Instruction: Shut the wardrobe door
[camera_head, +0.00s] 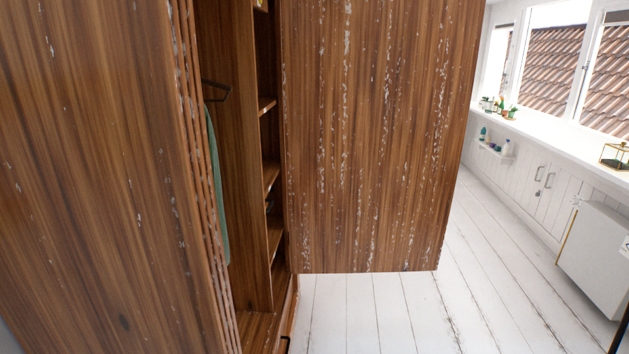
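The wardrobe (110,180) is brown wood with flaking pale paint and fills the left of the head view. Its door (375,140) stands wide open, swung out to the right of the opening. Inside show a hanger, a green garment (217,190) and several shelves (270,178). The door's bottom edge hangs a little above the floor, and its top is cut off by the frame. I see no handle on the door face in view. Neither of my grippers shows in this view.
The white plank floor (430,310) is bare below and right of the door. At the right are low white cupboards (543,190), a windowsill with plants (507,112), a small wall shelf (493,150) and a white box-like piece (597,258).

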